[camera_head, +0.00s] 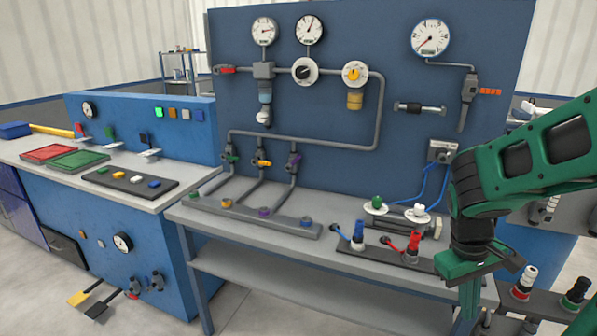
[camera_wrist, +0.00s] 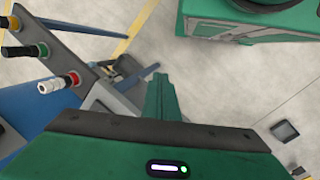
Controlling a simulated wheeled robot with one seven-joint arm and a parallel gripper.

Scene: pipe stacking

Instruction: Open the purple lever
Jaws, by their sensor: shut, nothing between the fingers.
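The purple lever (camera_head: 294,159) sits on a valve on the right one of the upright pipes, in front of the blue panel in the head view. Its exact handle angle is too small to tell. An orange lever (camera_head: 263,163) and a green lever (camera_head: 230,157) are on valves to its left. My gripper (camera_head: 468,302) is at the right front of the bench, pointing down, well to the right of the purple lever and apart from it. Its fingers are together and empty, also in the wrist view (camera_wrist: 161,98). The purple lever is not in the wrist view.
A grey bench (camera_head: 250,238) carries a pipe base with coloured caps. A blue knob (camera_head: 357,236) and a red knob (camera_head: 413,246) stand near my gripper. Gauges and pipes cover the blue panel (camera_head: 225,60). The wrist view shows open floor (camera_wrist: 240,90) and coloured connectors at left.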

